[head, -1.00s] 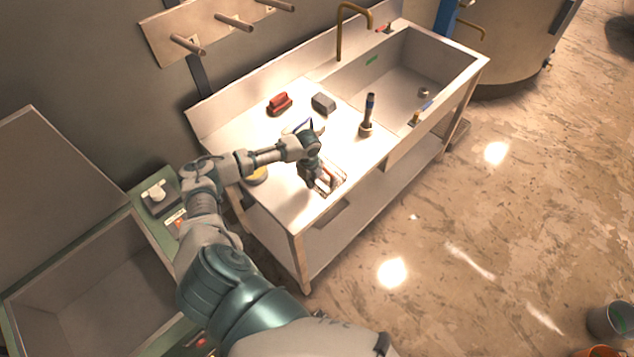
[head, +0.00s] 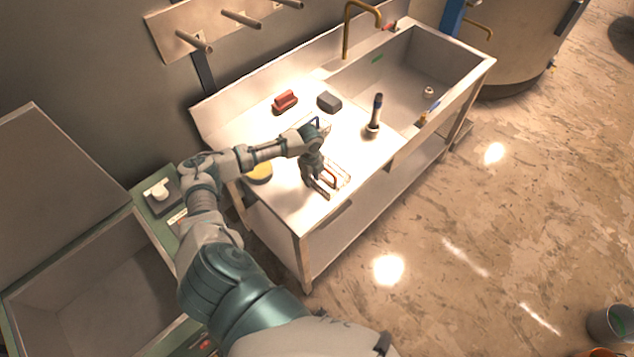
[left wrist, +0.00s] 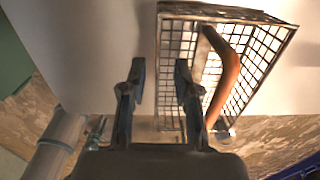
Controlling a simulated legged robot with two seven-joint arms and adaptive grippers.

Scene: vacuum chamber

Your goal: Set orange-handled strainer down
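The orange-handled strainer (head: 343,174) is a wire-mesh basket resting on the worktop near its front edge. It also shows in the left wrist view (left wrist: 262,45), with its bent orange handle (left wrist: 226,80) to the right of the fingers. My left gripper (head: 318,191) is low over the worktop, just left of the strainer. My right gripper is not in view.
A red block (head: 285,102), a grey block (head: 329,102) and a brush in a holder (head: 375,118) stand farther back. A yellow round item (head: 259,172) lies left. The sink (head: 405,75) is at right.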

